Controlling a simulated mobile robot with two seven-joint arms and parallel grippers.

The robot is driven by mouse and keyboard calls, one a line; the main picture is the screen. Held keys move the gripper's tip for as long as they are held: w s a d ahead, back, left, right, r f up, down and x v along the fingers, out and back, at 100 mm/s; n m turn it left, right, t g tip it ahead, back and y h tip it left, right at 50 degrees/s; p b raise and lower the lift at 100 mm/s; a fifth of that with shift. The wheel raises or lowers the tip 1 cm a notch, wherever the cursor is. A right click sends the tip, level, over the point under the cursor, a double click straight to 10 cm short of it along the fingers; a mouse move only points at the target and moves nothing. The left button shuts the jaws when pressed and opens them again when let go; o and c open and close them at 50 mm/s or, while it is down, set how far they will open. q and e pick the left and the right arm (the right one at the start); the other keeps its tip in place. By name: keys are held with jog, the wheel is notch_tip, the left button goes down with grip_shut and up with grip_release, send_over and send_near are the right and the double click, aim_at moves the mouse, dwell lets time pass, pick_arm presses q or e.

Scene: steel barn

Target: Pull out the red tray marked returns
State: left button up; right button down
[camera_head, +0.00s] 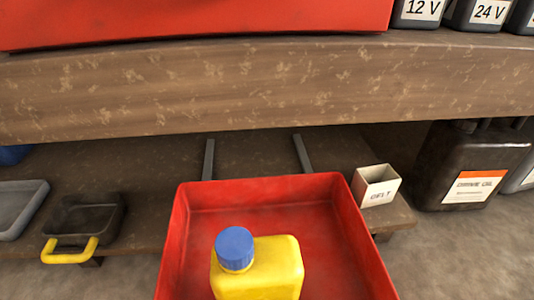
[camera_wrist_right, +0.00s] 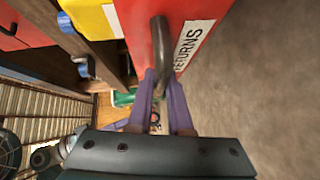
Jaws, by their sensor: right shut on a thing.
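The red tray (camera_head: 349,232) is in the lower middle of the head view, standing out in front of two grey rails on the lower shelf. Its near side is cut off by the picture edge. A yellow bottle with a blue cap (camera_head: 235,248) stands inside it. In the right wrist view the tray's red front (camera_wrist_right: 200,12) carries a white "RETURNS" label (camera_wrist_right: 187,47) and a dark curved handle (camera_wrist_right: 161,40). My right gripper (camera_wrist_right: 160,78) has its purple fingers shut on the handle. My left gripper is in neither view.
A thick wooden shelf edge (camera_head: 260,85) crosses above the tray. On the lower level are a beige box (camera_head: 377,187), a dark tray with a yellow handle (camera_head: 88,218) and a grey tray (camera_head: 20,208). A dark oil canister (camera_head: 470,165) stands right. Floor is open at right.

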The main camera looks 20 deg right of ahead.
dwell(0.3)
jog(key=c, duration=0.8)
grip_release()
jog(key=shift+c, duration=0.2)
jog(key=shift+s+d, duration=0.1)
jog(key=shift+s+d+r, duration=0.1)
jog(key=shift+s+d, duration=0.05)
jog(key=shift+s, duration=0.15)
jog(key=v, duration=0.9)
jog(key=shift+p, duration=0.35)
